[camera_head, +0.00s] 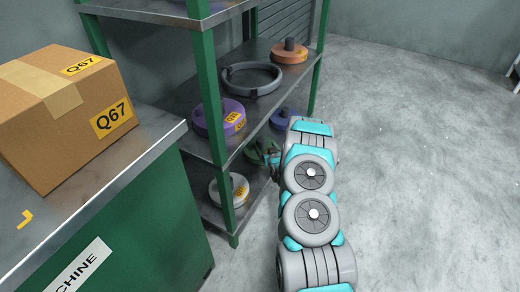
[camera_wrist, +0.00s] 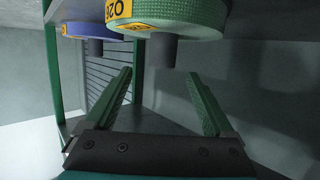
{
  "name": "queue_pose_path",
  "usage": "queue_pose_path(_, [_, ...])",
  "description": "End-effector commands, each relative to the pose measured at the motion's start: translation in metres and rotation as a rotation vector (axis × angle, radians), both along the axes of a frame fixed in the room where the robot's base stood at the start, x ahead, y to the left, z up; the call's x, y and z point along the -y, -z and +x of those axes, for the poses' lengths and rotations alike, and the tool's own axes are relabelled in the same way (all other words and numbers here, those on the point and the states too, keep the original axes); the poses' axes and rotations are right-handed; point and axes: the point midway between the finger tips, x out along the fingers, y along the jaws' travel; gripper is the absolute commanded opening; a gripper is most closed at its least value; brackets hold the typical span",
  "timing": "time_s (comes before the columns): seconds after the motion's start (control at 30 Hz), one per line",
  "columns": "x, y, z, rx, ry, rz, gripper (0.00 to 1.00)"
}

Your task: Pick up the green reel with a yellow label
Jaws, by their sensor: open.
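The green reel (camera_head: 258,153) lies on the lower shelf in the head view, partly hidden by my arm's end. In the wrist view the green reel (camera_wrist: 185,22) fills the top middle, appearing upside down, with a yellow label (camera_wrist: 119,10) on its rim and a dark hub (camera_wrist: 163,50) pointing down in the picture. My gripper (camera_wrist: 160,75) is open, with its two fingers apart and nothing between them. The hub lies just past the fingertips, roughly in line with the gap. I cannot tell the exact distance. My gripper (camera_head: 270,158) is at the lower shelf's front edge.
A blue-purple reel (camera_wrist: 88,30) is beside the green one; it shows in the head view (camera_head: 282,119). A white reel (camera_head: 229,189) is on the nearer side. The upper shelf holds purple (camera_head: 218,118), dark (camera_head: 252,78) and orange (camera_head: 290,53) reels. A green post (camera_head: 212,90) stands close.

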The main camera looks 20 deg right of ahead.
Motion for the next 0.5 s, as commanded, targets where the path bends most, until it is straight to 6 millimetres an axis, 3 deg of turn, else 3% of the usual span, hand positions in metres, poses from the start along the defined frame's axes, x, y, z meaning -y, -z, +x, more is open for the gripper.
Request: queue_pose_path(0.5, [0.001, 0.015, 0.046, -0.001, -0.002, -0.001, 0.88])
